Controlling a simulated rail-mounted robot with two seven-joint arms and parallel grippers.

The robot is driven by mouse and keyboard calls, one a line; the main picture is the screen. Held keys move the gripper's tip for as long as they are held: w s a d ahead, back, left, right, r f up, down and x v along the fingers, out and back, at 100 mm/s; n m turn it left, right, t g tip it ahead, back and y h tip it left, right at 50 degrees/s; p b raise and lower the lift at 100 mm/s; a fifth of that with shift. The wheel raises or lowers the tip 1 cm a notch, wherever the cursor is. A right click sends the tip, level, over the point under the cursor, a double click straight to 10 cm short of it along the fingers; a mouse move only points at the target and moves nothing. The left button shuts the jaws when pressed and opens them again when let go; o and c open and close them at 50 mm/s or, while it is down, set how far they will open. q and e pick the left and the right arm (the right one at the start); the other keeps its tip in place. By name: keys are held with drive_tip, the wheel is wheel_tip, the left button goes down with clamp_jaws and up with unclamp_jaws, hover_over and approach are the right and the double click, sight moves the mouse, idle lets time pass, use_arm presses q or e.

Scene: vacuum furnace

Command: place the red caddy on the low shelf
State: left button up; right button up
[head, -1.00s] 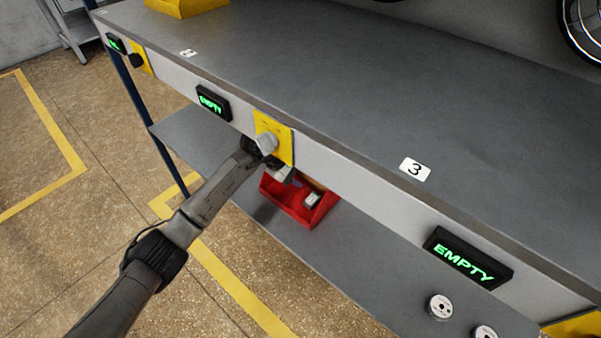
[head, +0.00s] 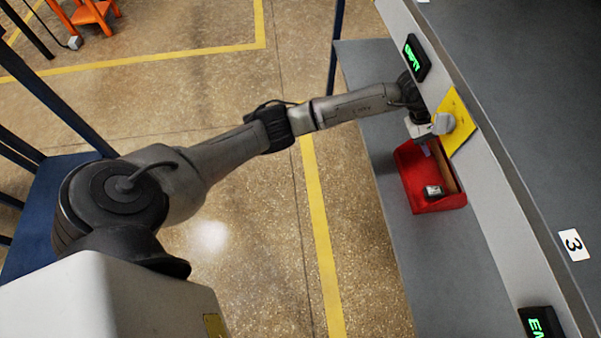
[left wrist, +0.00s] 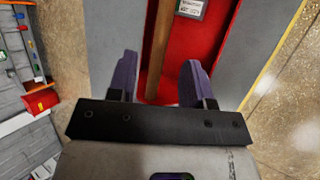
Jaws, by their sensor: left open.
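The red caddy (head: 416,186) rests on the grey low shelf (head: 440,265), under the upper counter. It has a wooden bar (head: 443,165) and holds a small boxy item (head: 433,191) with a pale label. My left gripper (head: 427,146) is over the caddy's far end in the head view, with its fingertips mostly hidden. In the left wrist view its two purple fingers (left wrist: 163,82) stand apart on either side of the wooden bar (left wrist: 160,45), with the red caddy floor (left wrist: 202,45) beyond. I cannot tell whether either finger touches the bar. My right gripper is out of view.
The counter edge overhangs the shelf, with a yellow plate (head: 458,122) beside my left wrist and a green-lit sign (head: 417,58). The shelf is bare in front of the caddy in the head view. A yellow line (head: 319,235) runs along the open floor.

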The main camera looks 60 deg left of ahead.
use_arm(q)
drive_tip(key=s+d+r+n+t+h, duration=0.3)
drive_tip(key=s+d+n+t+h, duration=0.25)
drive_tip(key=d+n+h, duration=0.5)
drive_tip(key=s+a+f+n+t+y, duration=0.1)
drive_tip(key=s+a+n+t+y, duration=0.35)
drive_tip(key=n, duration=0.85)
drive_tip(key=s+a+n+t+y, duration=0.1)
drive_tip(key=s+n+t+y, duration=0.1)
drive_tip(key=n+t+y, duration=0.75)
drive_tip(key=s+a+f+n+g+y, duration=0.55)
drive_tip(key=s+f+n+g, duration=0.5)
drive_tip(key=n, duration=0.55)
drive_tip(key=s+d+f+n+g+h, duration=0.1)
drive_tip(key=s+f+n+g, duration=0.3)
drive_tip(key=s, duration=0.6)
drive_tip(key=s+d+f+n+g+h, duration=0.1)
drive_tip(key=s+f+n+g+h, duration=0.1)
drive_tip(key=s, duration=0.8)
drive_tip(key=f+n+g, duration=0.1)
drive_tip(key=n+g, duration=0.1)
drive_tip(key=g, duration=0.1)
drive_tip(key=shift+f+g, duration=0.35)
drive_tip(key=shift+g, duration=0.05)
